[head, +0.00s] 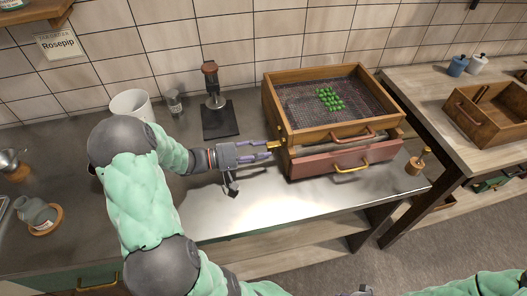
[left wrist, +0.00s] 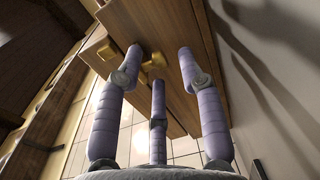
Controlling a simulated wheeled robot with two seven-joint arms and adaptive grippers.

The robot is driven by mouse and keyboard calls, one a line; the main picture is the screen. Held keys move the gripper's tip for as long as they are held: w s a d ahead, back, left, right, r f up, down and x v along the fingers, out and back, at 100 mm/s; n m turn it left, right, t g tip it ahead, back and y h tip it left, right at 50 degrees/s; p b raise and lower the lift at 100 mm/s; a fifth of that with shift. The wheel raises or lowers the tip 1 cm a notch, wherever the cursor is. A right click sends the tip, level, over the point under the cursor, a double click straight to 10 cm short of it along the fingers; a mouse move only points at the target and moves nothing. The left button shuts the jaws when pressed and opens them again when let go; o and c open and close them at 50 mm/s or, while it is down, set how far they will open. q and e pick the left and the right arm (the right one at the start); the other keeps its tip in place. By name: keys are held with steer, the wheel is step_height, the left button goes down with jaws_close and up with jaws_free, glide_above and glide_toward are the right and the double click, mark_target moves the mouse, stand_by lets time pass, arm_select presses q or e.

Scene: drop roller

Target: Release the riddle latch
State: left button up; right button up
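The riddle (head: 310,130) is a wooden frame with a dark mesh floor, sitting on top of a reddish drawer box (head: 345,160) on the metal counter. Several green pieces (head: 330,99) lie on the mesh. A small brass latch (head: 274,145) is on its left side; it also shows in the left wrist view (left wrist: 153,62). My left gripper (head: 268,150) is at this latch. In the left wrist view its fingers (left wrist: 158,65) are spread apart, with the latch between their tips; contact cannot be told. Only a small dark part at the bottom edge may be my right gripper (head: 365,291).
A white pot (head: 131,103) is further left. A wooden pestle-like piece (head: 418,163) stands right of the drawer box. The counter front is clear.

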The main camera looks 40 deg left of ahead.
arm_select(q)
steer(key=v, duration=1.1)
stand_by(0.3)
